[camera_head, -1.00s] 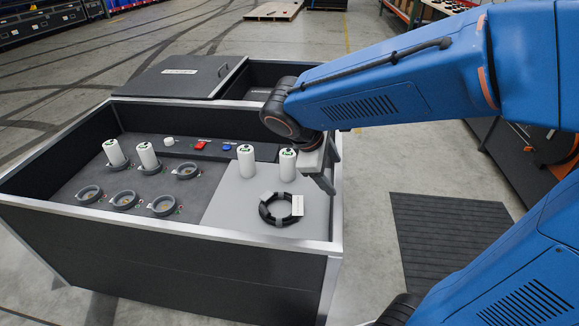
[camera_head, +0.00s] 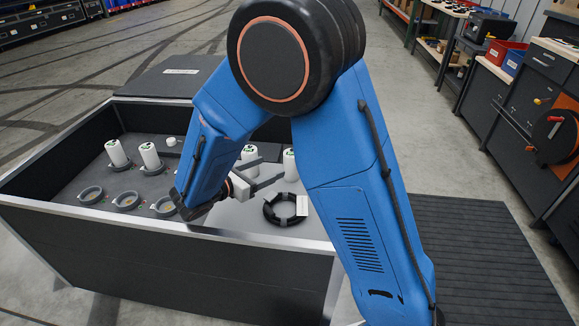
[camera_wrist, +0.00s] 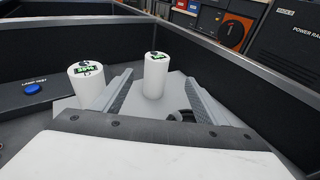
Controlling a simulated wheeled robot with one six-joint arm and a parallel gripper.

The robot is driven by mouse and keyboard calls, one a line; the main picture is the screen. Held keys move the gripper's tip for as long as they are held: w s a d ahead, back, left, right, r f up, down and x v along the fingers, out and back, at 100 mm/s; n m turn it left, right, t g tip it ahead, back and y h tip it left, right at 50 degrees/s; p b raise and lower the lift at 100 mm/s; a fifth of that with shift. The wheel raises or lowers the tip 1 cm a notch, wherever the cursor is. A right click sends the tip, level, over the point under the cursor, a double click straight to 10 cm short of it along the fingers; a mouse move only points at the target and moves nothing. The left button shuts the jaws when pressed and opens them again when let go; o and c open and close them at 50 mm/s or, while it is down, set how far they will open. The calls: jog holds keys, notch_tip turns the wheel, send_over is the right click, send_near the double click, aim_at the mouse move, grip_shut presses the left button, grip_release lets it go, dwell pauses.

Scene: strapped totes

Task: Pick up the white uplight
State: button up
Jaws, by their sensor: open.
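Two white uplights stand upright on the light grey panel inside the tote. The right one (camera_head: 290,166) shows in the wrist view (camera_wrist: 156,76) ahead of my open gripper (camera_head: 272,172), in line with the gap between the fingers (camera_wrist: 160,79). The left one (camera_head: 249,153) is partly behind my gripper; in the wrist view (camera_wrist: 87,88) it stands outside the left finger. Two more white uplights (camera_head: 117,153) (camera_head: 149,155) stand tilted at the left, at the round sockets. My gripper holds nothing.
The dark tote (camera_head: 170,255) has raised walls around everything. A black cable coil (camera_head: 285,208) lies on the panel in front of the right uplight. Empty ring sockets (camera_head: 126,201) are at the left. A blue button (camera_wrist: 45,87) shows beside the panel.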

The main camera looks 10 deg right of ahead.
aim_at(292, 166)
jog(key=x, duration=1.7)
jog(key=shift+w+a+r, duration=0.1)
jog(key=shift+w+a, duration=0.05)
jog(key=shift+w, duration=0.25)
jog(key=c, duration=1.6)
